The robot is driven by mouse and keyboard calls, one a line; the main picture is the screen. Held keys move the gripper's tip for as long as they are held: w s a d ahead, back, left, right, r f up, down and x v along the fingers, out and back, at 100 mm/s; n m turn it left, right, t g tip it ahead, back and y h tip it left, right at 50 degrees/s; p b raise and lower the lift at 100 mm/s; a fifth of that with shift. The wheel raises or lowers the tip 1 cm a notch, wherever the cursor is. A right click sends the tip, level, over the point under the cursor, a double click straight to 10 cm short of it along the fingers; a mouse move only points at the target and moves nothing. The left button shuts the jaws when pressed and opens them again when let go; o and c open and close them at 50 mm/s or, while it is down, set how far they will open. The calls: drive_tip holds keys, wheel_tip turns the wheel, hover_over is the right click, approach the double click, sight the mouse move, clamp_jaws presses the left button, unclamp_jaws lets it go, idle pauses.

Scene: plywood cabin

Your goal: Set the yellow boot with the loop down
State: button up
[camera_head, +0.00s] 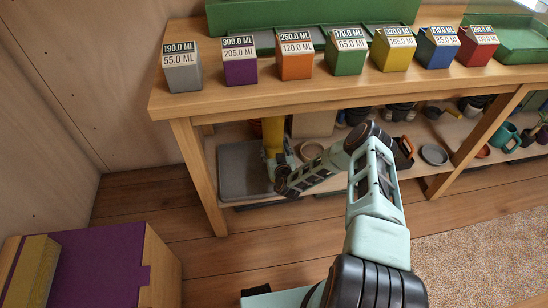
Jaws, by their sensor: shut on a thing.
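The yellow boot (273,132) is under the table top, over the lower shelf, and only a tall upright yellow part of it shows. My gripper (277,158) reaches in from the right and is shut on it. The gripper and wrist cover its lower part, and the table edge hides its top. I cannot make out the loop, or whether the sole touches the shelf.
A flat grey tray (238,172) lies on the lower shelf (318,178), left of the boot. Coloured labelled boxes line the table top (210,98). A table leg (204,180) stands front left.

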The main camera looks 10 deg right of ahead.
drive_tip(key=shift+w+a+f+b, duration=0.15)
drive_tip(key=shift+f+b, duration=0.15)
drive_tip(key=shift+f, duration=0.55)
drive_tip(key=shift+w+a+f+b, duration=0.1)
drive_tip(key=shift+f+b, duration=0.15)
drive_tip(key=shift+f, duration=0.6)
drive_tip(key=shift+s, duration=0.1)
drive_tip(key=shift+f, duration=0.15)
drive_tip(key=o, duration=1.7)
drive_tip(key=shift+c, duration=0.2)
drive_tip(key=shift+r, duration=0.2)
drive_tip(key=p+v, duration=0.3)
drive_tip(key=v, duration=0.9)
drive_tip(key=shift+p, duration=0.4)
